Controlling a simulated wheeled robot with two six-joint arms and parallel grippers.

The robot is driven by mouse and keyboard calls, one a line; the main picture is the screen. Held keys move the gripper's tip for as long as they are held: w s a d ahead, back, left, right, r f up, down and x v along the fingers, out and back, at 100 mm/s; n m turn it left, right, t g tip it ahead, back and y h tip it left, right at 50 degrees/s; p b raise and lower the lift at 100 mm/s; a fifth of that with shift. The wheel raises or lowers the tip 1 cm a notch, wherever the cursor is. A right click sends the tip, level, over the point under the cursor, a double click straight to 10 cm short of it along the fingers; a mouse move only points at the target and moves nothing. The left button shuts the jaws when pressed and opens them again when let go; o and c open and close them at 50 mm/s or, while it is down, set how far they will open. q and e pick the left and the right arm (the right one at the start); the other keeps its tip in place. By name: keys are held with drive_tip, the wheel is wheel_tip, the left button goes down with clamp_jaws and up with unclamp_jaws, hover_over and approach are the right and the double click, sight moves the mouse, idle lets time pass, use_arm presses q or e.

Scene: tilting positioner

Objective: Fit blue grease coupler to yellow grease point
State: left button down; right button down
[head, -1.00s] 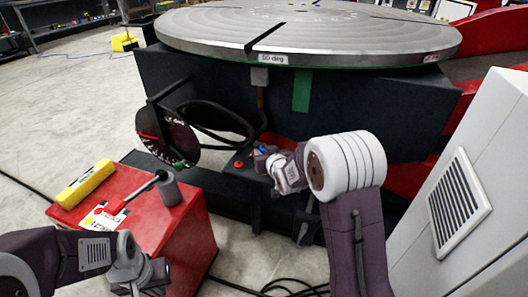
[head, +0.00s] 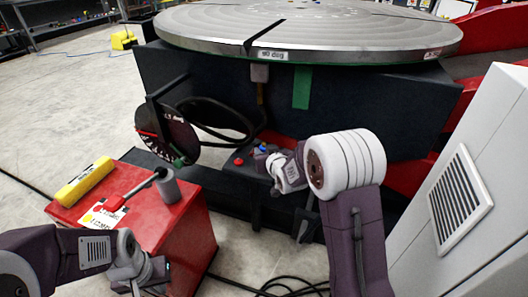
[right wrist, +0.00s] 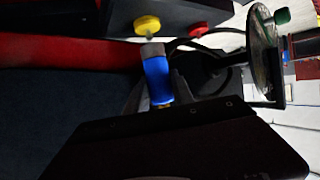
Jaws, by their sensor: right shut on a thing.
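The blue grease coupler (right wrist: 157,80) has a metal tip and is held in my right gripper (right wrist: 170,98), which is shut on it. In the right wrist view its tip lies just below the yellow grease point (right wrist: 147,26) and looks close to it. I cannot tell whether they touch. In the head view my right gripper (head: 266,153) is at the positioner's base, with a bit of blue coupler (head: 262,147) showing. The yellow grease point cannot be made out there. My left gripper (head: 150,275) is low at the left, its jaws unclear.
A red point (right wrist: 199,29) sits right of the yellow one. A hose loop and a round disc (head: 168,135) stand left of my right gripper. The positioner's round table (head: 340,35) overhangs above. A red cabinet (head: 185,235) stands front left, a pale cabinet (head: 480,190) at right.

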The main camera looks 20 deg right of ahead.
drive_tip(key=shift+f+b, duration=0.95)
drive_tip(key=shift+f, duration=0.2)
drive_tip(key=c, duration=1)
unclamp_jaws()
drive_tip(key=p+v, duration=0.4)
drive_tip(key=v, duration=0.5)
